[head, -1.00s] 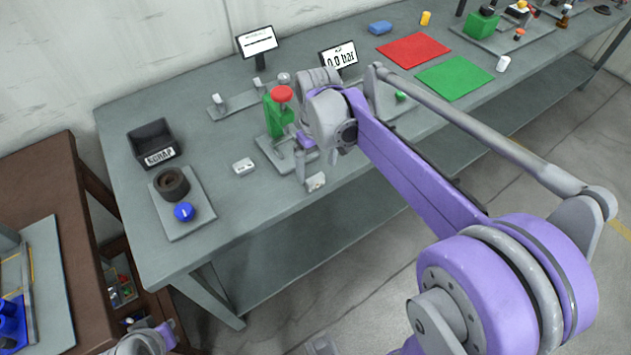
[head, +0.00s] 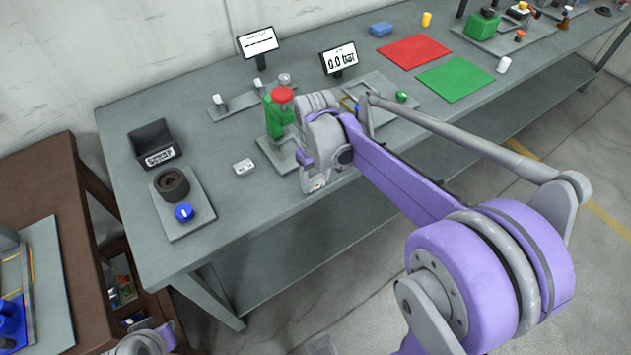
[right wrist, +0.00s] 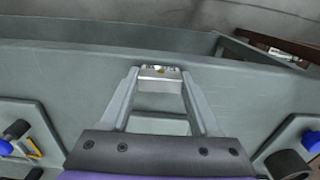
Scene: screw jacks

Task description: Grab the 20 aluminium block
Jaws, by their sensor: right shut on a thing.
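My right gripper (head: 314,184) is at the front edge of the grey workbench and points down. In the right wrist view the right gripper (right wrist: 160,78) is shut on a small silvery aluminium block (right wrist: 160,74) with a pale marked top, held between the fingertips. The held block also shows in the head view (head: 317,185), partly hidden by the fingers. I cannot read its number. A second small pale block (head: 244,167) with a dark mark, too small to read, lies on the bench to the left.
A green jack with a red top (head: 280,112) stands close behind the right gripper. A black scrap bin (head: 153,143) and a plate with a dark ring and blue knob (head: 184,213) are at the left. Bench between bin and jack is mostly clear.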

